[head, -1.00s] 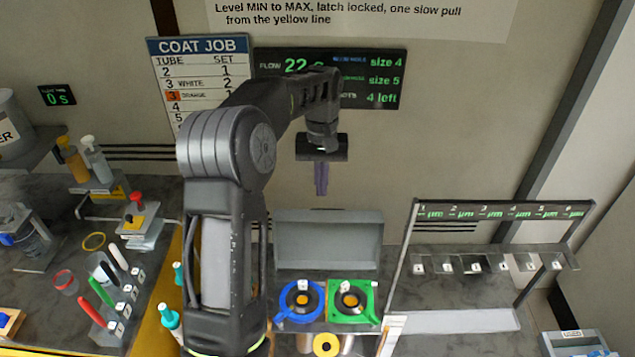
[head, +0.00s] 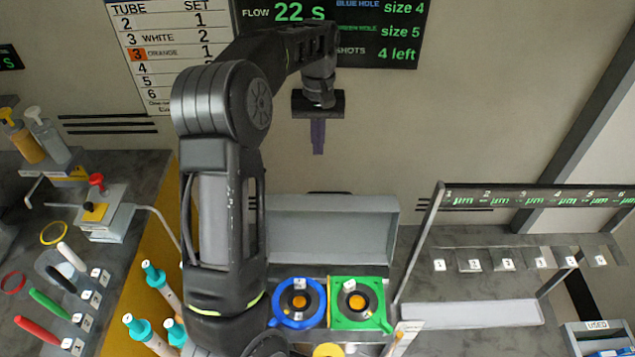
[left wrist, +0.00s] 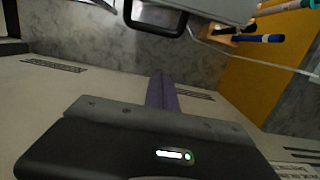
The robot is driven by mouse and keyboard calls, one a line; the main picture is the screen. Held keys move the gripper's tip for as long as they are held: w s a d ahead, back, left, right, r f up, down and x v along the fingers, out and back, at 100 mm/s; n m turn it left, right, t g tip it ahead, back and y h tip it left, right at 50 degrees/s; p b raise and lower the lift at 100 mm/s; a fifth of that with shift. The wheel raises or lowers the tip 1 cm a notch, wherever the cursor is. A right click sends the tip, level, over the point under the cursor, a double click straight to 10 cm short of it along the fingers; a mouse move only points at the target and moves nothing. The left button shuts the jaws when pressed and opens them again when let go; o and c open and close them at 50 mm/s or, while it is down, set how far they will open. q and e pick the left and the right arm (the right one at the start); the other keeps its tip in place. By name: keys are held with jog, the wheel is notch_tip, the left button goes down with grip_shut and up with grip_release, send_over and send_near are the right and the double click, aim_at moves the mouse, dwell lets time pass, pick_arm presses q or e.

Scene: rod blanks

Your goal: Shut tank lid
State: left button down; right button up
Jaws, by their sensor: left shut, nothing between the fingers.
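The tank's grey lid (head: 332,232) stands raised behind the blue ring (head: 285,316) and the green square frame (head: 345,322), with its hollow inner side facing me. In the left wrist view, a grey panel edge with a black handle (left wrist: 155,28), which looks like the lid's, shows at the top. My left gripper (head: 318,150) points down, above and behind the lid's top edge in the head view, apart from it. Its purple fingers (left wrist: 162,82) are shut and empty. The tank's lower front is partly cut off. My right gripper is not in view.
Several teal-capped tubes (head: 152,275) stand left of my arm. A rack with numbered slots (head: 520,258) stands right of the tank. A side counter (head: 60,220) holds bottles, rings and coloured rods. Wall boards hang behind my gripper.

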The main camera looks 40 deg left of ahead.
pick_arm(q)
jog(key=shift+s+d+r, duration=0.1)
jog(key=shift+r, duration=0.05)
jog(key=s+d+f+p, duration=0.2)
jog(key=s+f+p, duration=0.1)
jog(key=f, duration=0.5)
jog(key=shift+s+d+f, duration=0.2)
jog(key=shift+s+d, duration=0.1)
jog(key=shift+d, duration=0.1)
jog(key=shift+r, duration=0.1)
dwell(0.5)
